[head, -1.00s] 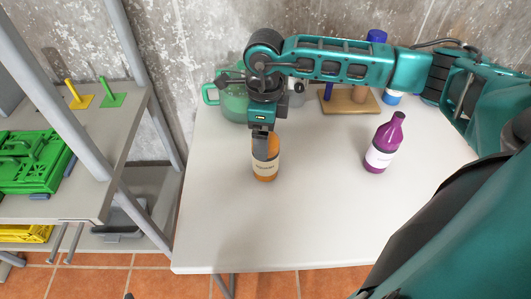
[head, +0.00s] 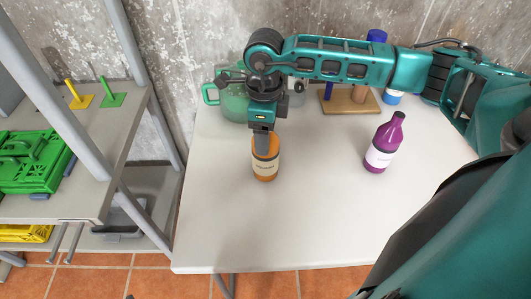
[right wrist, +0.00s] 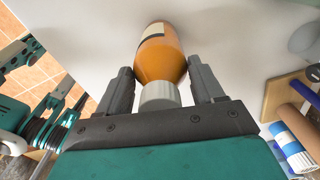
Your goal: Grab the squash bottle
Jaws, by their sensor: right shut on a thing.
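An orange bottle (head: 265,168) with a pale label and a white cap stands upright on the white table. I cannot read its label for certain. My right gripper (head: 263,148) reaches down over it from above and is shut on its upper part. In the right wrist view the two dark fingers (right wrist: 160,78) sit on either side of the orange bottle (right wrist: 161,55), near its shoulder and white cap. A purple bottle (head: 383,145) with a white label stands upright farther right, apart from the gripper. My left gripper is not in view.
A green transparent jug (head: 233,105) stands behind my right gripper. A wooden board (head: 346,107) with upright pieces is at the table's back. A metal shelf (head: 115,150) with a green crate (head: 35,165) stands left. The table's front is clear.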

